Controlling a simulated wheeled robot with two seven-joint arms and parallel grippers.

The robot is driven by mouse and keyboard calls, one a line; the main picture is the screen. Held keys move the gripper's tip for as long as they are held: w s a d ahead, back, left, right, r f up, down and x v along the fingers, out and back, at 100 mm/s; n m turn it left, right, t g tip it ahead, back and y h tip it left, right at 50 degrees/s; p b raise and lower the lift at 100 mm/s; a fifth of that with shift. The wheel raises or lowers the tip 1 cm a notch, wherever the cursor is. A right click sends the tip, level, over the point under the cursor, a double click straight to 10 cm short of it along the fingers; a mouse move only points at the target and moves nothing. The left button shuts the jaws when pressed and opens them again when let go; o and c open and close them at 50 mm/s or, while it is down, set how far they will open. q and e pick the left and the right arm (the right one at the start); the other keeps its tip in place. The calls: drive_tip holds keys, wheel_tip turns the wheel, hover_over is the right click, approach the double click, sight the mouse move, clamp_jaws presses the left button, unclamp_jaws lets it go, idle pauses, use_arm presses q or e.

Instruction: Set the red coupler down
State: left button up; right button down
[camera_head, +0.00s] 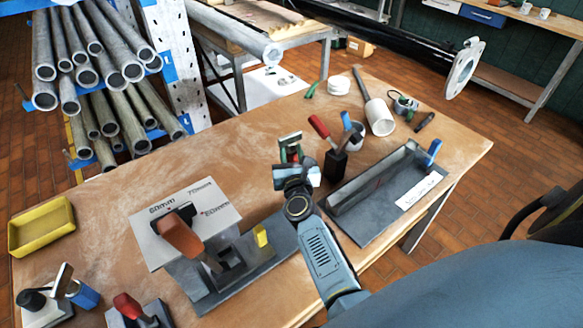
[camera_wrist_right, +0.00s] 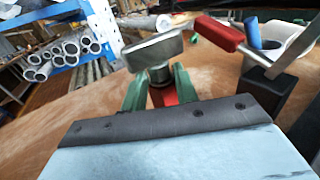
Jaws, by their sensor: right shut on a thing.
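My right gripper (camera_head: 292,160) reaches over the middle of the wooden workbench. Its green fingers are shut on the red coupler (camera_head: 294,150). In the wrist view the red coupler (camera_wrist_right: 163,97) shows as a red body between the two fingers, with a grey metal collar and a flat silvery head above it. The wrist housing hides its lower part, so I cannot tell whether it touches the bench. My left gripper is in neither view.
A grey channel fixture (camera_head: 380,200) lies further right. Bare wood lies left of the gripper.

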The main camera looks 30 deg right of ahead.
drive_tip(key=shift+f+b, duration=1.7)
drive_tip(key=shift+f, duration=0.15)
drive_tip(key=shift+f+b, duration=0.3)
drive_tip(key=c, duration=1.1)
unclamp_jaws()
